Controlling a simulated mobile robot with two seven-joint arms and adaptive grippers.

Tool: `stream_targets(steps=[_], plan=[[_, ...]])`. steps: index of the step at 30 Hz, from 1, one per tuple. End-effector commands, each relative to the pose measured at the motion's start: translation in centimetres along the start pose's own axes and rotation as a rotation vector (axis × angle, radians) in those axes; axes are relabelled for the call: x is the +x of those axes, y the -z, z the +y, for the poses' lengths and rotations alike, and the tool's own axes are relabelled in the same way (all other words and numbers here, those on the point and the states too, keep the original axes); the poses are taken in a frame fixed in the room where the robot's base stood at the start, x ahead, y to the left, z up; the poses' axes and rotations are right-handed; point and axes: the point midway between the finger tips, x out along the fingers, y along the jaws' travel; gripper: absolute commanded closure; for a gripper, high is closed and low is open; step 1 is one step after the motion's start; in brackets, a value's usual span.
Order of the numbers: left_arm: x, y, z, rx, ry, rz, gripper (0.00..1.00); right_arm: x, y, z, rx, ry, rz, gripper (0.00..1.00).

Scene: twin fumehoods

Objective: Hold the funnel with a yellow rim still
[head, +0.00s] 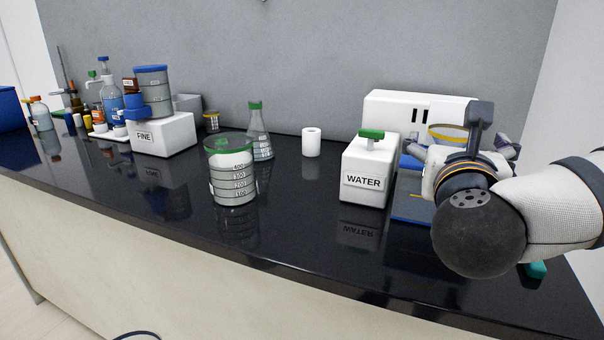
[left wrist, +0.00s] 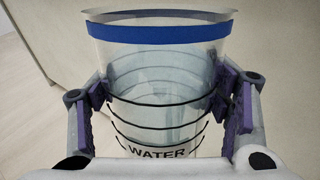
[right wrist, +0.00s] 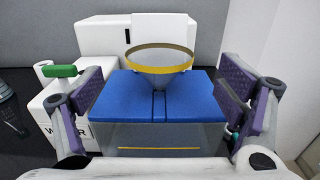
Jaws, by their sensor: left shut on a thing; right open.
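The funnel with a yellow rim (right wrist: 160,60) is upright at the blue top of a stand in the right wrist view. In the head view its yellow rim (head: 447,131) shows partly behind my right gripper (head: 465,150). My right gripper (right wrist: 165,105) is open, with its purple-padded fingers apart on either side in front of the funnel, not touching it. My left gripper (left wrist: 172,105) is shut on a clear beaker (left wrist: 160,75) with a blue band and a WATER label. The left gripper is outside the head view.
A white WATER box (head: 367,180) with a green handle stands left of my right gripper. A green-rimmed beaker (head: 232,175), a flask (head: 258,140) and a white cylinder (head: 311,142) stand further left. The FINE box (head: 165,136) and several bottles are at far left. The front counter is mostly clear.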

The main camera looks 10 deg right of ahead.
Motion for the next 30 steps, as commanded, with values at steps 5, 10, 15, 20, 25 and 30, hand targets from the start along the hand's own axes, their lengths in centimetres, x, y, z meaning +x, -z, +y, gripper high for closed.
stream_targets(steps=[5,10,15,20,25,30], plan=[[0.0,-0.7,0.0,-0.002,0.0,-0.013,0.82,3.5,-0.6,-0.1,0.004,0.003,-0.006,0.12],[0.0,-0.7,0.0,-0.001,0.0,-0.013,0.82,5.3,-0.5,0.0,0.003,-0.001,-0.005,0.12],[0.0,-0.7,0.0,-0.001,0.0,-0.013,0.82,5.7,-0.5,0.0,0.002,-0.002,-0.004,0.12],[0.0,-0.7,0.0,-0.001,0.0,-0.013,0.82,5.7,-0.5,0.0,0.002,-0.002,-0.004,0.14],[0.0,-0.7,0.0,-0.001,0.0,-0.013,0.82,5.7,-0.5,0.0,0.002,-0.002,-0.004,0.53],[0.0,-0.7,0.0,-0.001,0.0,-0.013,0.82,5.7,-0.5,0.0,0.002,-0.002,-0.004,0.67]])
